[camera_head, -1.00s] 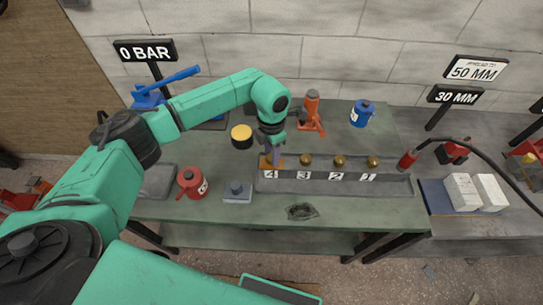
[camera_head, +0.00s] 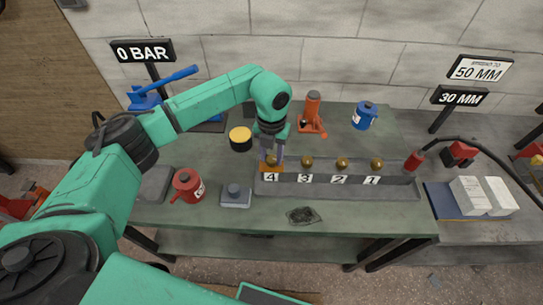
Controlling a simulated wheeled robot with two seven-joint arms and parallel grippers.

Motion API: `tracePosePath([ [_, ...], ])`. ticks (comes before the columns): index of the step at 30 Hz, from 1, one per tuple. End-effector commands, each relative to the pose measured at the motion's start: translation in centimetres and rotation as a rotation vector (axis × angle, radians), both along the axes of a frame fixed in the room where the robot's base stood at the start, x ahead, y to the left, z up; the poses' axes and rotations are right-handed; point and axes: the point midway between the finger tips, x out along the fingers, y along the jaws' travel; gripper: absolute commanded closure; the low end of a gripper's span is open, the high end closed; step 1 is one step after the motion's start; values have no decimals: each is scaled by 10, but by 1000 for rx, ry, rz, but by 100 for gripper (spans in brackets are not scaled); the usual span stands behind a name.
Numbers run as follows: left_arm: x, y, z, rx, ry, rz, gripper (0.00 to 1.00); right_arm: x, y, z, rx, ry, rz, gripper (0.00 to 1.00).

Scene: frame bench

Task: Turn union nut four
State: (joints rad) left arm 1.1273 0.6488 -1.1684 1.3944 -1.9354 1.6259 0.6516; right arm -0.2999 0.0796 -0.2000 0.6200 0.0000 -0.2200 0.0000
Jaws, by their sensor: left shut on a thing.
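Union nut four (camera_head: 271,160) is a brass knob at the left end of a grey manifold block (camera_head: 335,188), above the label 4 (camera_head: 270,177). My left gripper (camera_head: 271,164) comes down on it from above and is shut on it; its fingers hide part of the nut. An orange piece (camera_head: 264,169) shows at the fingers, beside the nut. Brass nuts three (camera_head: 307,162), two (camera_head: 342,163) and one (camera_head: 377,164) stand in a row to the right, above their labels. My right gripper is not in view.
A red-ended hose (camera_head: 414,160) lies right. Signs read 0 BAR, 30 MM and 50 MM.

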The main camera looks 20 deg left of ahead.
Motion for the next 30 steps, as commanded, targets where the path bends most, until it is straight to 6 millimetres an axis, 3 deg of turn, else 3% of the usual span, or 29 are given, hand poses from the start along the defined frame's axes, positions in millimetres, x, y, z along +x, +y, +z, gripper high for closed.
tracePosePath([
  [17, 3, 0, 4, -4, -11, 44, 100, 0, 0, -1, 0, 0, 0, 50],
  [18, 3, 0, 4, -4, -11, 44, 55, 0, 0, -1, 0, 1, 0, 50],
  [20, 3, 0, 4, -3, -11, 44, 32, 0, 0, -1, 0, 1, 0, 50],
  [21, 3, 0, 4, -3, -9, 43, 29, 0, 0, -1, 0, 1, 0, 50],
  [30, 1, 0, 3, -2, -5, 42, 29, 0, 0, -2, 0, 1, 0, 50],
])
